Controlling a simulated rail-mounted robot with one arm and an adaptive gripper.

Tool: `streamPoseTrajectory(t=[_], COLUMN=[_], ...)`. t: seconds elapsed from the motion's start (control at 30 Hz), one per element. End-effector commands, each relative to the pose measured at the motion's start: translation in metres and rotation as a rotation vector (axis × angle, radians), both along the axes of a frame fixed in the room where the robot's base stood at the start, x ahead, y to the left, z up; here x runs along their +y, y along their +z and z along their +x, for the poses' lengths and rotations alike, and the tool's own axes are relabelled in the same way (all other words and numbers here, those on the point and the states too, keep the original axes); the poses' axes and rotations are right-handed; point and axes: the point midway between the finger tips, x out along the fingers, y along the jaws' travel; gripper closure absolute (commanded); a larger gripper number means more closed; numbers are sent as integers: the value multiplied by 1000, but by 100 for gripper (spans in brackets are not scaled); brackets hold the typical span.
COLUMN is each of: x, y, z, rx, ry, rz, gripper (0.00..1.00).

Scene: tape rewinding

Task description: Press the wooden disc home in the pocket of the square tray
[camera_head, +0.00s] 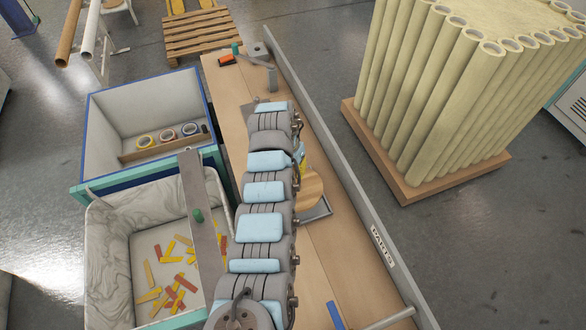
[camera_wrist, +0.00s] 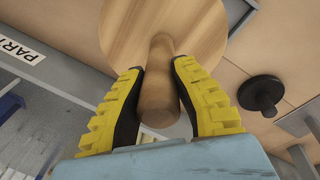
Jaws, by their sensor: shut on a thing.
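The wooden disc (camera_wrist: 130,28) fills the top of the wrist view, with a wooden knob handle (camera_wrist: 158,90) standing from its face. My gripper (camera_wrist: 160,67) is shut on this handle, one yellow-and-black finger on each side. In the head view the disc (camera_head: 311,188) shows beside my arm, over the grey square tray (camera_head: 320,211). Only part of the tray's rim shows there. My arm hides the rest of the tray, and the disc covers its pocket. I cannot tell how deep the disc sits or whether it is level.
A grey rail marked PARTS (camera_head: 383,246) runs along the bench's right side. A blue-rimmed bin (camera_head: 107,118) holding tape rolls and a bin (camera_head: 115,265) with coloured strips stand left. A black round knob (camera_wrist: 261,92) lies right of the disc.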

Motion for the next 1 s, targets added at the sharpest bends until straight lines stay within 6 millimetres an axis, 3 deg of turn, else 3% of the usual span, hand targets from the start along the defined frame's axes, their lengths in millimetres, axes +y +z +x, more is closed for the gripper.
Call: streamPoseTrajectory(t=[0.5, 1.0], x=[0, 0], y=[-43, -47], z=[0, 0], rx=[-1, 0], ry=[0, 0], rz=[0, 0], gripper=[100, 100])
